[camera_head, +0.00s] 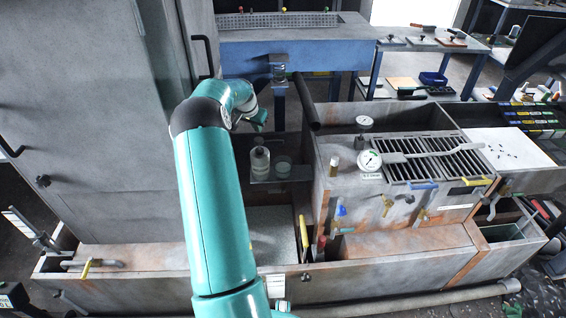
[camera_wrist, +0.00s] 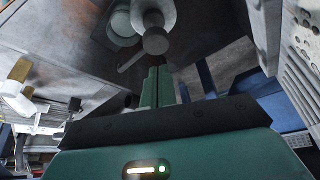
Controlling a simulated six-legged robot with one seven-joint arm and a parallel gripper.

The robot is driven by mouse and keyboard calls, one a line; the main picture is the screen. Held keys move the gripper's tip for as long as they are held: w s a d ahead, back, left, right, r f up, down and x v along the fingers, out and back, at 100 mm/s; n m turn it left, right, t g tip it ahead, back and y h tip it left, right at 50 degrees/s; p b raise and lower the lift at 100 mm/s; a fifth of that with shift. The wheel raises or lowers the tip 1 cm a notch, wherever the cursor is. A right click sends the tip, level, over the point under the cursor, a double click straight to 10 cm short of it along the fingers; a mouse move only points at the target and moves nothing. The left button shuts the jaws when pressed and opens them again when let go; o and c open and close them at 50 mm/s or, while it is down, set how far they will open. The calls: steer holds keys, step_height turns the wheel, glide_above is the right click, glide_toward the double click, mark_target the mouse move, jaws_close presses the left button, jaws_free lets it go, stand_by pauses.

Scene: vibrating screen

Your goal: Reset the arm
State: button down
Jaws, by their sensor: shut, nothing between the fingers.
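My teal arm reaches up the middle of the head view and bends at its far end. My gripper (camera_head: 259,122) is small there, above a shelf with a pale bottle (camera_head: 260,160) and a glass jar (camera_head: 283,166). In the wrist view the two green fingers of my gripper (camera_wrist: 158,74) lie together with nothing between them. A grey bottle-like thing with a dark round top (camera_wrist: 155,40) shows just beyond the fingertips. I cannot tell whether they touch it.
A grey cabinet (camera_head: 85,110) stands close on the left. A blue screen table (camera_head: 300,52) is behind. On the right are a rusty metal box (camera_head: 345,175), a pressure gauge (camera_head: 370,160) and a slotted grate (camera_head: 440,160). A trough (camera_head: 370,245) runs along the front.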

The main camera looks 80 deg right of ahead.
step_height(320, 180, up, 4)
steer(key=shift+f, duration=0.1)
steer(key=shift+s, duration=0.1)
stand_by(0.6)
